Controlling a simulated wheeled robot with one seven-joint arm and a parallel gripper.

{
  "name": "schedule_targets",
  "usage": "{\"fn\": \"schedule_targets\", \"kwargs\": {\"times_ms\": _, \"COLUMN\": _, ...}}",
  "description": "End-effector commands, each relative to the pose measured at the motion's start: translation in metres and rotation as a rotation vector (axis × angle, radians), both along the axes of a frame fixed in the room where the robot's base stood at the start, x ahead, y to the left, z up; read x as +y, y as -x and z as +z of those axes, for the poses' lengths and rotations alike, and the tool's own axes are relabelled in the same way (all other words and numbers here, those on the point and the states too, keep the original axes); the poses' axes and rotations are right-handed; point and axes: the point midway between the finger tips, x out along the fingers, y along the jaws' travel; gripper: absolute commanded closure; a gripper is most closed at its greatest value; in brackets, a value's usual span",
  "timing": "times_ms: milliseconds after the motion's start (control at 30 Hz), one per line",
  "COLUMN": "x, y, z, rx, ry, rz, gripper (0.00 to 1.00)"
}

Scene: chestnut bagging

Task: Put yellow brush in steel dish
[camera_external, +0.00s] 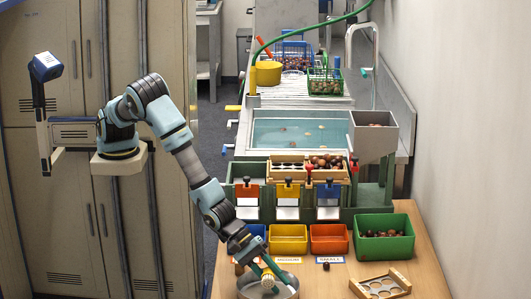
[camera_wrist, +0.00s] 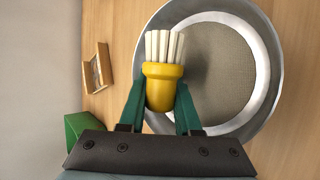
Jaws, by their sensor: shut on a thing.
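The yellow brush (camera_wrist: 162,88) has pale bristles and is held between the two green fingers of my gripper (camera_wrist: 160,107) in the wrist view. Its bristles point away from the gripper. The round steel dish (camera_wrist: 268,75) lies behind the brush, and the brush overlaps its left part. In the external view my gripper (camera_external: 266,268) is at the dish (camera_external: 291,290) on the near left of the wooden table, and the brush is small there. I cannot tell whether the brush touches the dish.
Behind the dish stand a yellow bin (camera_external: 288,246), an orange bin (camera_external: 329,246) and a green bin of chestnuts (camera_external: 384,248). Bare table (camera_external: 325,288) lies between dish and frame.

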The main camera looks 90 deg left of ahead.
Motion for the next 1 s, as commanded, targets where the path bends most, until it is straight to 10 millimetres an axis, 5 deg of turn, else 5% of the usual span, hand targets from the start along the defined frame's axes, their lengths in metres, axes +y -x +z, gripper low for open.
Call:
{"fn": "schedule_targets", "kwargs": {"times_ms": 300, "x": -0.0002, "y": -0.0001, "z": -0.0010, "rx": -0.001, "ry": 0.000, "rz": 0.000, "gripper": 1.00}}
{"fn": "schedule_targets", "kwargs": {"times_ms": 333, "x": -0.0002, "y": -0.0001, "z": -0.0012, "rx": 0.000, "ry": 0.000, "rz": 0.000, "gripper": 0.66}}
{"fn": "schedule_targets", "kwargs": {"times_ms": 633, "x": -0.0001, "y": 0.0005, "z": -0.0019, "rx": 0.002, "ry": -0.001, "rz": -0.001, "gripper": 0.33}}
{"fn": "schedule_targets", "kwargs": {"times_ms": 1000, "x": 0.0004, "y": 0.0024, "z": -0.0048, "rx": 0.006, "ry": -0.004, "rz": -0.001, "gripper": 0.33}}
